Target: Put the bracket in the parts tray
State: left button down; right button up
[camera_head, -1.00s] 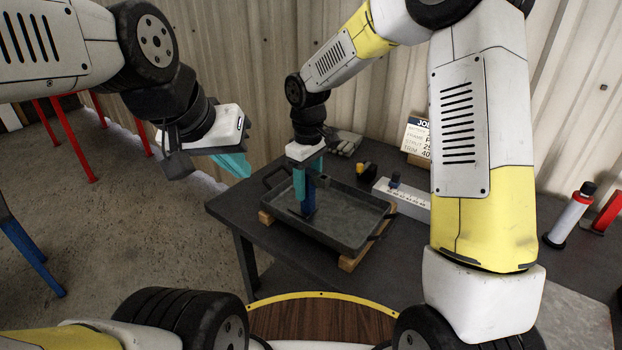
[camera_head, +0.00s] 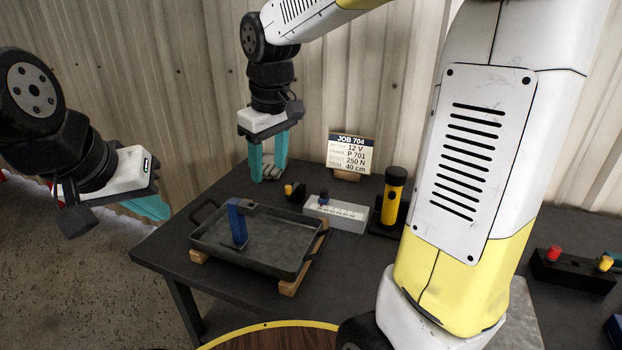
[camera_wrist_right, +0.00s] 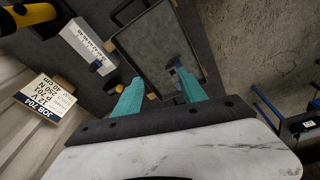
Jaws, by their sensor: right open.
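The blue bracket (camera_head: 237,222) stands in the dark parts tray (camera_head: 285,266), left of its middle, with nothing holding it. It also shows in the right wrist view (camera_wrist_right: 173,65), inside the tray (camera_wrist_right: 137,45). My right gripper (camera_head: 268,178) is open and empty, with its teal fingers pointing down, above and behind the tray. Its fingers also show in the right wrist view (camera_wrist_right: 158,82), apart from the bracket. My left gripper (camera_head: 150,207) hangs left of the table; its fingers overlap, so its opening is unclear.
The tray sits on wooden blocks (camera_head: 289,286) on the dark table (camera_head: 165,252). A pale marked block (camera_head: 340,216), a yellow-black cylinder (camera_head: 392,200) and a job card (camera_head: 350,153) stand right of and behind it. Grey cylindrical pieces lie behind my right gripper.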

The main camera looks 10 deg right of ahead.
jog(key=s+d+r+m+t+y, duration=0.1)
jog(key=s+d+m+t, duration=0.3)
jog(key=s, duration=1)
jog(key=shift+d+r+m, duration=0.3)
jog(key=shift+d+m, duration=1.2)
jog(key=shift+d, duration=1.35)
